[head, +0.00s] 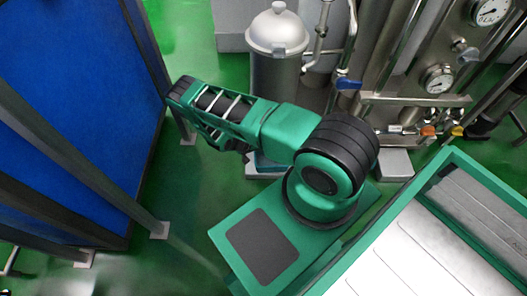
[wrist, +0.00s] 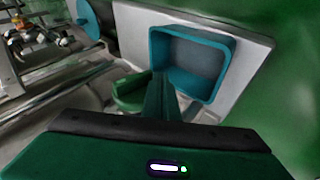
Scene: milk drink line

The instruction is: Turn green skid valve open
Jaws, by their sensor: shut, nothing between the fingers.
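The metal valve skid (head: 415,100) stands at the upper right in the head view. Small orange (head: 428,131) and yellow (head: 457,131) handles sit low on its pipework, and a blue handle (head: 348,84) sits to their left. I cannot pick out a green valve handle there. Pipework with small coloured parts (wrist: 18,50) shows blurred at the upper left in the wrist view. My gripper (wrist: 163,88) is shut and empty in the wrist view, apart from that pipework. I cannot make out its fingertips in the head view.
A lidded steel can (head: 278,50) stands left of the skid. A blue panel (head: 65,110) on dark posts fills the left. A green-framed conveyor (head: 440,215) lies at the lower right. An open blue bin (wrist: 228,62) shows beyond my fingers. Green floor is bare beside the panel.

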